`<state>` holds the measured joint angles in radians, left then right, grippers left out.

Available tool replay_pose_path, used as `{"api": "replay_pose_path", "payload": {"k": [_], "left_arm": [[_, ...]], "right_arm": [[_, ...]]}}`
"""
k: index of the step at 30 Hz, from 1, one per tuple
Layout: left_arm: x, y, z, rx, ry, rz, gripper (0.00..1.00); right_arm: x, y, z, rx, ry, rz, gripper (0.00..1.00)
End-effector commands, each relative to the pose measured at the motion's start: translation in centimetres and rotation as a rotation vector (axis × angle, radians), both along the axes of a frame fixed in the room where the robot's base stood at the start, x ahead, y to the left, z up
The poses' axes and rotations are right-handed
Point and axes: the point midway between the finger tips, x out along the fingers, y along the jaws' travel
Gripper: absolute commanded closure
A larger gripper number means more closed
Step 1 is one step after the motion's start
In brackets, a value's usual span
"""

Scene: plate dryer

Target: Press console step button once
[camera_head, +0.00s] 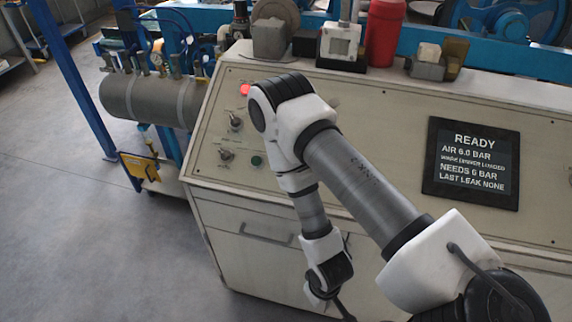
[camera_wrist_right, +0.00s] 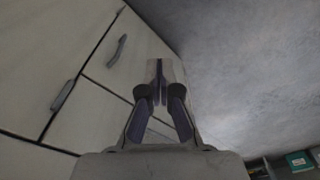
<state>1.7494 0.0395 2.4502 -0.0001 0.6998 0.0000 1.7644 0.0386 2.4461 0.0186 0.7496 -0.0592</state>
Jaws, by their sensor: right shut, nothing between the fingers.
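The cream console (camera_head: 400,105) has a sloped panel. A small green button (camera_head: 257,160) sits at its lower left, just left of my right arm, with nothing touching it. I cannot tell from a label whether it is the step button; the arm hides part of the panel. A dark display (camera_head: 470,165) reads READY, AIR 6.0 BAR, NEEDS 6 BAR, LAST LEAK NONE. In the right wrist view my right gripper (camera_wrist_right: 160,88) is shut and empty, with the cabinet front on its left and floor on its right. My left gripper is in neither view.
A lit red lamp (camera_head: 245,89) and two selector switches, upper (camera_head: 235,121) and lower (camera_head: 226,154), are on the panel. Cabinet drawers with handles (camera_head: 266,233) are below. A grey tank (camera_head: 150,100) stands left. A red cylinder (camera_head: 384,32) stands on top. Floor (camera_head: 90,230) at left is clear.

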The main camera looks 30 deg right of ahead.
Motion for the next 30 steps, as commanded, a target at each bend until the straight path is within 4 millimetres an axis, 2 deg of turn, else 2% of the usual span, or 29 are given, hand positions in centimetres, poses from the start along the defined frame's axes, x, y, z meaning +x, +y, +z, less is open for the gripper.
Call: {"api": "replay_pose_path", "payload": {"k": [1,5,9,12,15,18,21,30], "left_arm": [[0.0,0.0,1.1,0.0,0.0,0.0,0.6],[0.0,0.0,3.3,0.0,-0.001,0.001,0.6],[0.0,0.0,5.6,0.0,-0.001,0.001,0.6],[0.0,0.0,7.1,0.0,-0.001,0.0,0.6],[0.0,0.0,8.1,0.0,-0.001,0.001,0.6],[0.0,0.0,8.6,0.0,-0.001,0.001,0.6],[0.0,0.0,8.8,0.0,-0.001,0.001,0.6],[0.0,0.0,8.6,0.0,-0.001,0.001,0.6]], "right_arm": [[1.6,-0.2,1.4,-0.015,-0.056,0.035,1.0],[7.8,-1.3,5.7,-0.114,-0.282,0.193,1.0],[15.0,-3.0,12.5,-0.313,-0.542,0.386,1.0],[19.0,-4.1,17.9,-0.492,-0.69,0.504,1.0],[21.8,-5.0,22.6,-0.662,-0.791,0.59,1.0],[23.3,-5.5,25.8,-0.788,-0.846,0.641,1.0],[23.9,-5.7,27.2,-0.852,-0.868,0.665,1.0],[24.0,-5.8,27.3,-0.864,-0.872,0.671,1.0]]}}
